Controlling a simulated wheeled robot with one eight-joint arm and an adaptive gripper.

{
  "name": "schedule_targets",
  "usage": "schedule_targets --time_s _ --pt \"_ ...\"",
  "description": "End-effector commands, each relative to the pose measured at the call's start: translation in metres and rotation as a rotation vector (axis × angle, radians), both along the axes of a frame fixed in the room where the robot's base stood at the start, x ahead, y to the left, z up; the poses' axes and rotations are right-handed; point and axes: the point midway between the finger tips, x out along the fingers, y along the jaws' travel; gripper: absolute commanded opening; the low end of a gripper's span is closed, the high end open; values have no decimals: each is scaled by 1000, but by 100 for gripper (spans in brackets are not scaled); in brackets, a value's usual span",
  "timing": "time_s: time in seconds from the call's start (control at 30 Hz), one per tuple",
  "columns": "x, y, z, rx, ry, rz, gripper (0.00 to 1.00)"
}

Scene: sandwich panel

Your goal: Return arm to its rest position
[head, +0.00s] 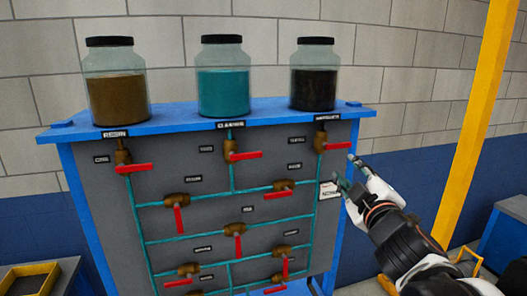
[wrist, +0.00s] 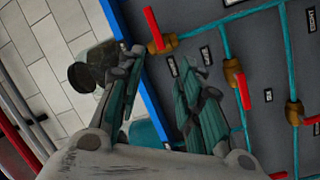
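My gripper (head: 347,173) is at the right side of the panel in the head view, in front of its right edge and just below the top right valve. In the wrist view my gripper (wrist: 160,70) has its two fingers apart with nothing between them. The blue-framed grey panel (head: 215,180) carries teal pipes and several brass valves with red handles. The top right valve (head: 320,140) has its red handle pointing sideways to the right, close to my fingertips. I cannot tell whether the fingers touch the panel.
Three lidded jars stand on the panel's top: brown (head: 117,95), teal (head: 223,88) and black (head: 314,85). A yellow post (head: 478,120) rises right of my arm. A yellow-edged tray (head: 30,278) is at lower left. A blue object (head: 505,235) stands at right.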

Motion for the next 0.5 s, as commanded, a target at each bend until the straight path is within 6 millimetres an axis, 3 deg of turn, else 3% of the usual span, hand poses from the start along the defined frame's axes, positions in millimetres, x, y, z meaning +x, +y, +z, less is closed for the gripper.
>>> schedule_targets --time_s 0.03,0.1,0.2,0.3,0.4,0.5 --pt "-13 -17 -27 95 60 -75 33" --pt "-32 -37 -60 232 161 -173 33" --pt "-68 -51 -117 423 327 -292 33" --pt "-107 -48 -170 587 502 -372 33" --pt "-144 -34 -211 713 659 -420 33" --pt "-173 -18 -238 799 782 -443 33"
